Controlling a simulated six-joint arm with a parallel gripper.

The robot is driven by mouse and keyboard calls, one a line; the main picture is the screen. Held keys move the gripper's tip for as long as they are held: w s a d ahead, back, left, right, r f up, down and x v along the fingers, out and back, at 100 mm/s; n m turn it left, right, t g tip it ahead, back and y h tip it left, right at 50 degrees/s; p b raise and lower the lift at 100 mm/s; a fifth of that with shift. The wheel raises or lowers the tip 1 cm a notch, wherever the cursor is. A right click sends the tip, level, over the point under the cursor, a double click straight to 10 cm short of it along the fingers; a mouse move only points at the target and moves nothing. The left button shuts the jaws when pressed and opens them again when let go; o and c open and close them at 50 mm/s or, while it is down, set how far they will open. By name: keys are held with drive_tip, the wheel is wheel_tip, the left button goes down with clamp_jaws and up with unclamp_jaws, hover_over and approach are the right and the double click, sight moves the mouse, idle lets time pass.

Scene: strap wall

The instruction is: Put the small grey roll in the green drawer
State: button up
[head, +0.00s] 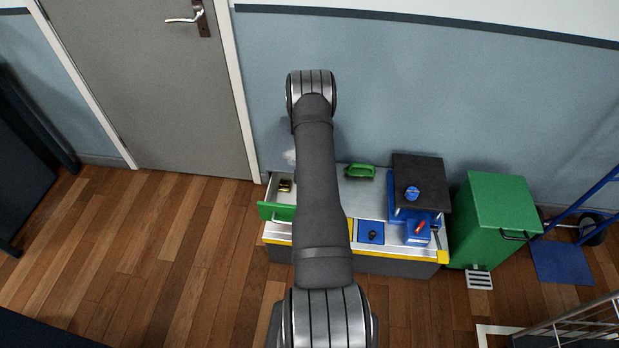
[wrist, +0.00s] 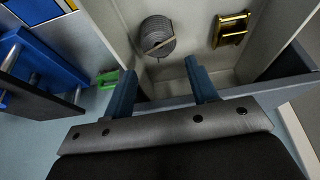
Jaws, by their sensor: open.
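The small grey roll (wrist: 158,37), with a thin pale band across it, shows inside the open drawer in the wrist view. It is beside a brass buckle-like piece (wrist: 231,29) and apart from it. The green drawer (head: 274,212) stands pulled out at the left end of the bench in the head view. My gripper (wrist: 162,88) is open, its two blue fingers apart with nothing between them. The roll is beyond the fingertips, clear of both. In the head view my arm hides the gripper and the roll.
The bench carries a green brush-like item (head: 360,170) and a blue unit with a dark top (head: 418,170). A green bin (head: 496,218) stands right of the bench. The wooden floor left of the drawer is clear.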

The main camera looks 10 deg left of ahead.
drive_tip(key=v, duration=0.9)
drive_tip(key=shift+w+f, duration=0.1)
drive_tip(key=shift+f, duration=0.05)
